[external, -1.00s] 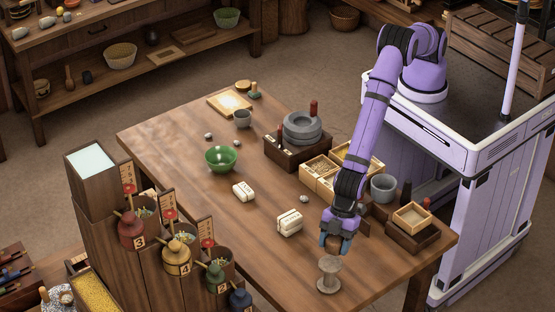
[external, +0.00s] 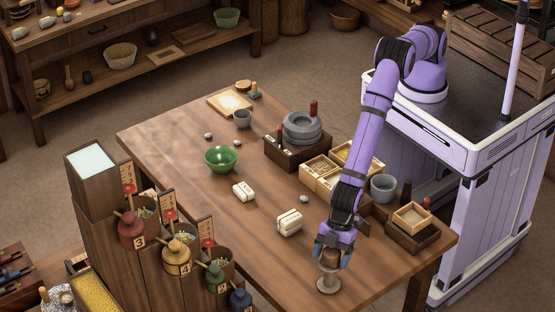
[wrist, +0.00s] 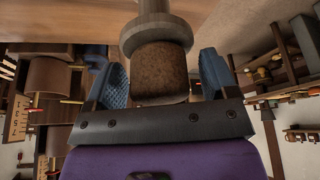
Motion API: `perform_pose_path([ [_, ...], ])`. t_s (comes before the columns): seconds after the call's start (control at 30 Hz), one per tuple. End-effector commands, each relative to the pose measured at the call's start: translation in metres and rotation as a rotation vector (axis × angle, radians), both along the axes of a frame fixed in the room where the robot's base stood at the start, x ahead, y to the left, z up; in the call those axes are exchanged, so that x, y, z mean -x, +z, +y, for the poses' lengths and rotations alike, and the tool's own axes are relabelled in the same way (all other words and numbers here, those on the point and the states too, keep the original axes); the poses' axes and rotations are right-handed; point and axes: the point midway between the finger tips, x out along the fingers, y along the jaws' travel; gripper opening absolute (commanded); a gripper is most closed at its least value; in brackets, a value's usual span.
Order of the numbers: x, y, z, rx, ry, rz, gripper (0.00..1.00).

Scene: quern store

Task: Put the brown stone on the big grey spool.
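The brown stone (wrist: 158,72) is a rough, dark brown block in the wrist view. It stands against the face of the big grey spool (wrist: 153,30), and in the external view it sits at the top of the spool (external: 328,284). The spool stands upright near the table's front edge. My gripper (external: 332,260) is directly over the spool, with its blue fingers on either side of the stone. In the wrist view the gripper (wrist: 163,80) looks open, with a gap between the stone and the right finger. The exact contact at the left finger is hard to tell.
White wrapped blocks (external: 289,222) and a small grey stone (external: 305,199) lie left of my arm. The table left of the spool is clear.

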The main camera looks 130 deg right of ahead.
Motion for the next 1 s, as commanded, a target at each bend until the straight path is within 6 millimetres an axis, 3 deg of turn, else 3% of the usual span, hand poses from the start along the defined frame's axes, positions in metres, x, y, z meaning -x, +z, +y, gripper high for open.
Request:
perform_pose_path([
  [0.43,0.002,0.009,-0.001,0.000,0.000,0.000,0.84],
  [1.0,0.036,0.099,-0.015,-0.001,0.000,-0.002,0.84],
])
